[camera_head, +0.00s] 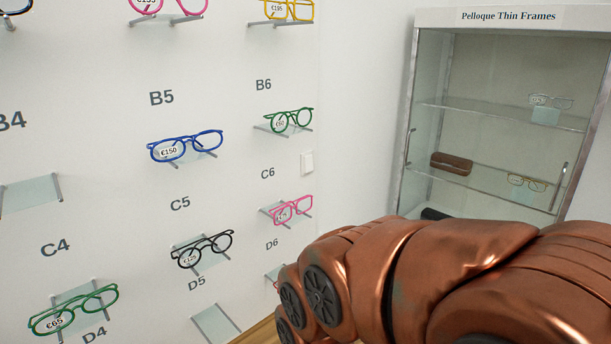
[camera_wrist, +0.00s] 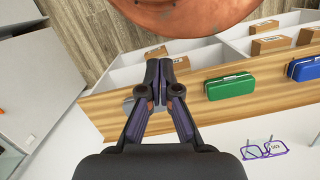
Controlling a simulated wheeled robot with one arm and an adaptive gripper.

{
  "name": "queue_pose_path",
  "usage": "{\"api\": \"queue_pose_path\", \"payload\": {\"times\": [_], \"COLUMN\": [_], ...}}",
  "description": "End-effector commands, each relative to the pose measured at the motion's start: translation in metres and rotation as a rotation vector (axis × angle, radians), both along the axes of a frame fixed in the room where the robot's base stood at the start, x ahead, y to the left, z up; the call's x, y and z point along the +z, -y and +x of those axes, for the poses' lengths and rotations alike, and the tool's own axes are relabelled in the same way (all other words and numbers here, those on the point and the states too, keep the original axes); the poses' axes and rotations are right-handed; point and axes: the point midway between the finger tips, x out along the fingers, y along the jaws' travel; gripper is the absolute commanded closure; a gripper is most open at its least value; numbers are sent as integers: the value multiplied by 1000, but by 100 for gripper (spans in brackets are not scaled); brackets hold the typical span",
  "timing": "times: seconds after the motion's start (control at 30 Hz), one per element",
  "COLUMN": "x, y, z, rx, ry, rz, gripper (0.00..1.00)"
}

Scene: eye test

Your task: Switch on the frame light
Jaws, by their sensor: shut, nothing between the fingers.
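A small white switch plate (camera_head: 307,162) is on the white wall in the head view, near the corner and to the right of the green glasses by the label B6 and C6. Too little detail shows to tell its position, on or off. My gripper (camera_wrist: 160,68) is in the wrist view, its two dark fingers together at the tips with nothing between them. The switch does not show in the wrist view. In the head view my copper arm fills the lower right, and my fingers cannot be made out there.
Glasses such as the blue pair (camera_head: 185,146) and pink pair (camera_head: 291,209) sit on small wall shelves. A glass cabinet (camera_head: 485,15) stands at right.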

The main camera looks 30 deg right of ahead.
Motion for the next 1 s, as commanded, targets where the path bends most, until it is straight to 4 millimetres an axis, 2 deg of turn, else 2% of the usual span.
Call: {"api": "queue_pose_path", "payload": {"times": [0.07,0.17,0.27,0.37,0.5,0.7,0.8,0.9,1.0], "x": [-1,-1,5,20,53,113,141,170,189], "y": [6,26,64,111,177,256,285,307,323], "z": [8,36,81,134,200,273,302,326,345], "rx": [-3,-7,-3,22,91,257,367,490,626], "ry": [21,96,223,376,570,799,888,972,1040], "rz": [-12,-55,-135,-245,-408,-640,-743,-838,-913], "gripper": [100,100,100,100,100,100,100,100,100]}}
